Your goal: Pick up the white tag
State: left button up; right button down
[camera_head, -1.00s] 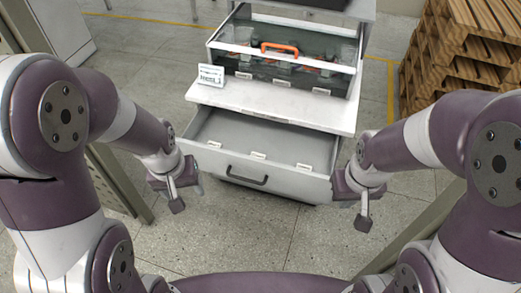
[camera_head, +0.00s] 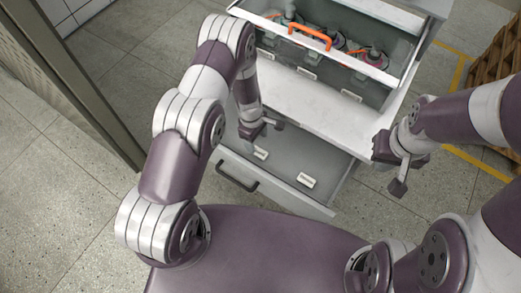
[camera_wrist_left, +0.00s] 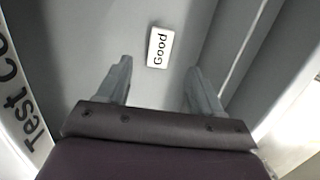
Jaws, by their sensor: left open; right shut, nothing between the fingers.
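A white tag (camera_wrist_left: 158,47) with the black word "Good" lies on a grey surface in the left wrist view, beyond and between my left fingertips (camera_wrist_left: 157,78). My left gripper is open and empty, the tag apart from both fingers. In the head view my left gripper (camera_head: 262,130) is over the open lower drawer (camera_head: 275,182). Two white tags show in that drawer, one (camera_head: 261,152) just below the gripper and one (camera_head: 307,181) to the right; their lettering is unreadable. My right gripper (camera_head: 397,172) is shut and empty, right of the drawer.
Above the drawer is a white counter (camera_head: 325,112). Behind it is a clear-fronted bin (camera_head: 290,50) with an orange handle (camera_head: 310,36) and parts inside. Wooden pallets (camera_head: 497,65) stand at the far right. In the left wrist view, a white edge (camera_wrist_left: 22,100) bears partial lettering "Test Co".

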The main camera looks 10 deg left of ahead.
aim_at(259, 152)
pick_arm(q)
jog(key=f, duration=0.6)
jog(key=shift+s+d+f, duration=0.1)
jog(key=shift+d+f, duration=0.2)
jog(key=shift+f, duration=0.05)
jog(key=c, duration=1.1)
jog(key=shift+r, duration=0.15)
